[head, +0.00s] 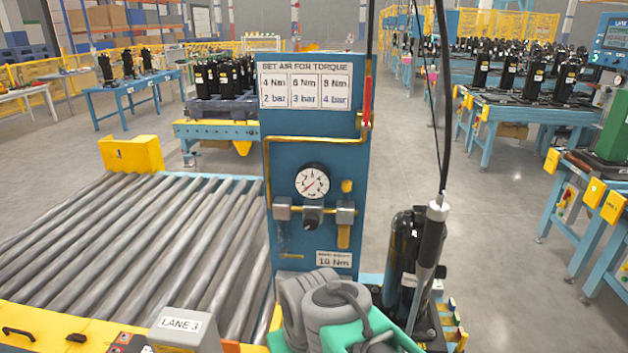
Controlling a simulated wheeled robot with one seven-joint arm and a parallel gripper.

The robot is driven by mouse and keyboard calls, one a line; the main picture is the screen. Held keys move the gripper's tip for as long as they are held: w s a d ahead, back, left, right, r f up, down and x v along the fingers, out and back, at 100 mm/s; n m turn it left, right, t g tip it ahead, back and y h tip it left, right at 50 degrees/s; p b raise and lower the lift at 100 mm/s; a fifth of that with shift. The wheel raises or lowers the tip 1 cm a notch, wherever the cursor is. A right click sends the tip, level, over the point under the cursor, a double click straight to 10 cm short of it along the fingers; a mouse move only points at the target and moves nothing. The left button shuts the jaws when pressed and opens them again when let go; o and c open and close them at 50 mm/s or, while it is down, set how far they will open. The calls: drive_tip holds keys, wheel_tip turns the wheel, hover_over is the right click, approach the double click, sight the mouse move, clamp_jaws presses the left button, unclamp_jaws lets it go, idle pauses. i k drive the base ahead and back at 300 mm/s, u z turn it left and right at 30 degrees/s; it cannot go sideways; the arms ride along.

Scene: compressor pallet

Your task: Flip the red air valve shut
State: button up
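The red air valve handle (367,98) is a narrow red lever at the upper right edge of the blue panel (316,128). It stands upright, just right of the sign. A yellow pipe (310,138) runs across the panel close below it. The round pressure gauge (312,181) is lower on the panel, with fittings beneath it; its reading is too small to tell for certain. Grey and teal parts of my own arm show at the bottom centre, well below the valve. My gripper's fingers cannot be made out, and nothing of mine touches the valve.
A roller conveyor (130,250) lies left of the panel. A hanging torque tool (428,255) and a black compressor (404,240) stand close at its right, with cables rising past the valve's right side. The aisle floor (500,240) further right is clear.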

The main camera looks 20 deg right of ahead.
sight(365, 123)
drive_tip(key=u, duration=0.05)
drive_tip(key=k, duration=0.5)
drive_tip(key=u, duration=1)
drive_tip(key=i, duration=0.7)
drive_tip(key=z, duration=0.45)
